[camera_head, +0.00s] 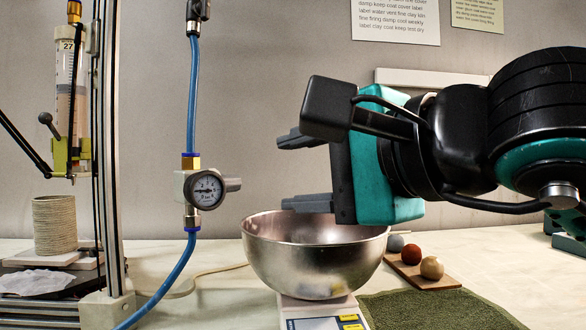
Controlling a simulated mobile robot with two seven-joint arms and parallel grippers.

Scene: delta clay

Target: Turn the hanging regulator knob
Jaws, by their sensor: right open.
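The regulator (190,188) hangs on a blue hose (193,100), with brass and metal fittings above and below its body. Its round gauge (207,191) faces me. A grey knob (233,184) sticks out on its right side. My right gripper (292,171) is to the right of the knob, with its fingers pointing left toward it. It is open and empty, one finger above the other, with a visible gap between the fingertips and the knob. My left gripper is not in view.
A metal bowl (318,257) on a scale (322,312) stands below my right gripper. A clay printer frame (112,150) with a syringe (67,90) and a ribbed clay cylinder (55,225) is at left. Clay balls (432,268) and a green cloth (440,310) lie at right.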

